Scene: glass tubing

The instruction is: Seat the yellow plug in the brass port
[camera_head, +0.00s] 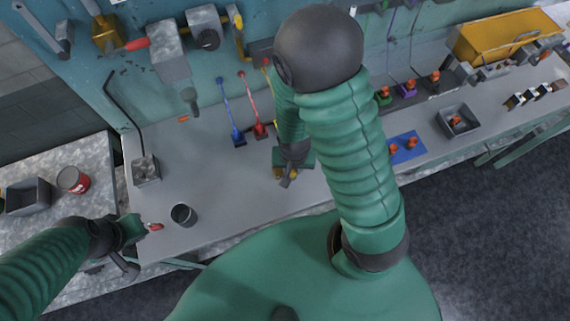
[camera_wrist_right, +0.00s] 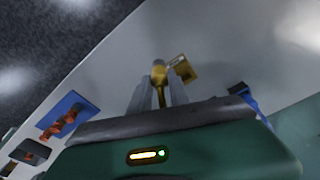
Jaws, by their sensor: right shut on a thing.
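My right gripper (camera_head: 288,180) is low over the middle of the workbench. In the right wrist view its fingers (camera_wrist_right: 150,97) are shut on the yellow plug (camera_wrist_right: 158,74), a brass-yellow piece with a rounded end. A small yellow block (camera_wrist_right: 184,69) shows just beside it; whether the two touch, I cannot tell. In the head view a bit of yellow (camera_head: 278,172) shows at the fingertips. I cannot make out the brass port for certain. My left gripper (camera_head: 138,230) is at the bench's front left, by a small red-tipped thing (camera_head: 154,226); its jaws are unclear.
A blue plug (camera_head: 238,136) and a red plug (camera_head: 260,130) with cables stand behind my right gripper. A dark cup (camera_head: 183,214) stands near my left gripper. A blue mat (camera_head: 407,148) with orange-topped pieces and a grey tray (camera_head: 458,120) lie to the right.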

